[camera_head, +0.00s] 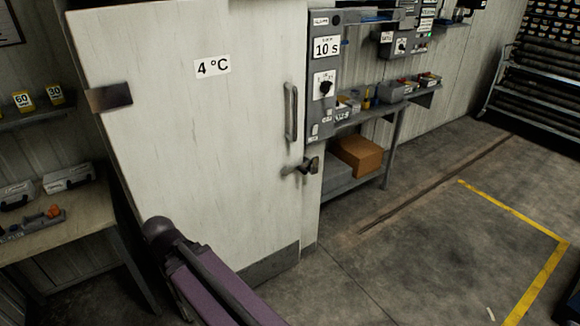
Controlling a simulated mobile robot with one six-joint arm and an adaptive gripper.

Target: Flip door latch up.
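A tall white door (200,150) marked "4 °C" fills the left middle of the head view and looks shut. A grey vertical pull handle (291,112) is on its right side. Below the handle, a dark metal latch (302,168) sits across the door's right edge. The latch lies roughly level, but its exact angle is too small to tell. Part of my own arm, purple and dark, shows at the bottom left, in front of the door's lower part and apart from the latch. My gripper cannot be made out.
A grey control panel (324,75) with a knob stands right of the door. Beyond it is a shelf bench (397,112) with a cardboard box (358,155) underneath. A table (85,212) with cases stands at left. The floor (400,235) before the door's right side is clear.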

